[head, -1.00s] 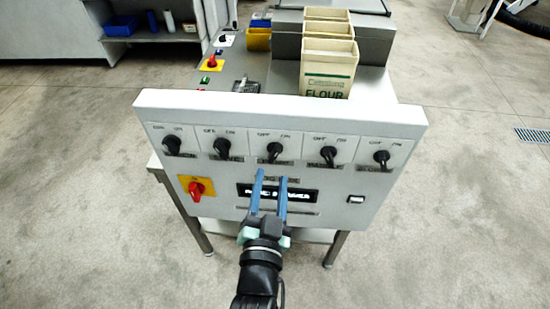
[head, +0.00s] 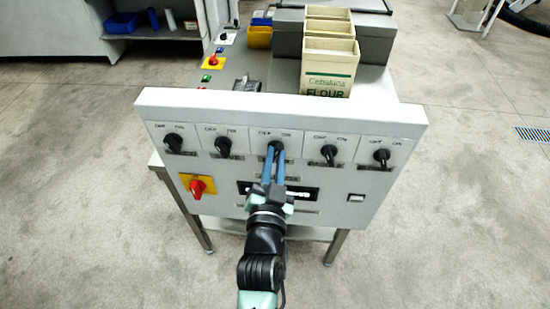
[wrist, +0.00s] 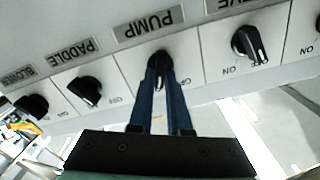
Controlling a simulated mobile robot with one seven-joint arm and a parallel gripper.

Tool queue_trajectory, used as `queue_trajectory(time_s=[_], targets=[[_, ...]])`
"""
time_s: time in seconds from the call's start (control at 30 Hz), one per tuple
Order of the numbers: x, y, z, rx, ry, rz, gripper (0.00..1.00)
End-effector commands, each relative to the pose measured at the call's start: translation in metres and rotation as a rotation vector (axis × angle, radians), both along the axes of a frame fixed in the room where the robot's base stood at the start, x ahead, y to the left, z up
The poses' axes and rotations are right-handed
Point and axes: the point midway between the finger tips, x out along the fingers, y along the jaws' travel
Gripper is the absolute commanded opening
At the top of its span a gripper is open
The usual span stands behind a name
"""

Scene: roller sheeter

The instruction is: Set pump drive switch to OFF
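The pump drive switch is a black rotary knob (head: 275,147) in the middle of the row on the white panel. In the wrist view the pump knob (wrist: 160,60) sits under an upside-down PUMP label (wrist: 148,26). My gripper (head: 273,155) reaches it from the front with two blue fingers. In the wrist view the fingertips (wrist: 159,70) lie close on both sides of the knob and appear shut on it. The fingers hide part of the knob, so I cannot tell exactly which mark it points to.
Similar black knobs flank it, including the paddle knob (wrist: 85,91) and another knob (wrist: 248,45). Below are a red switch on a yellow plate (head: 197,187), a dark display (head: 304,194) and a small rocker switch (head: 356,198). Flour boxes (head: 328,75) stand behind the panel.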

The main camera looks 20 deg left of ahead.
Motion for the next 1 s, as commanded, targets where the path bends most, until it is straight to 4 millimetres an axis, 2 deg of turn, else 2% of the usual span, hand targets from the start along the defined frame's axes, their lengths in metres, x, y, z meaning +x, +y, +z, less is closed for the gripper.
queue_trajectory(time_s=[0.57,1.0], targets=[[-0.0002,0.0001,0.0002,-0.040,-0.012,0.000,0.00],[-0.0009,0.0024,0.0007,-0.341,-0.098,0.000,0.00]])
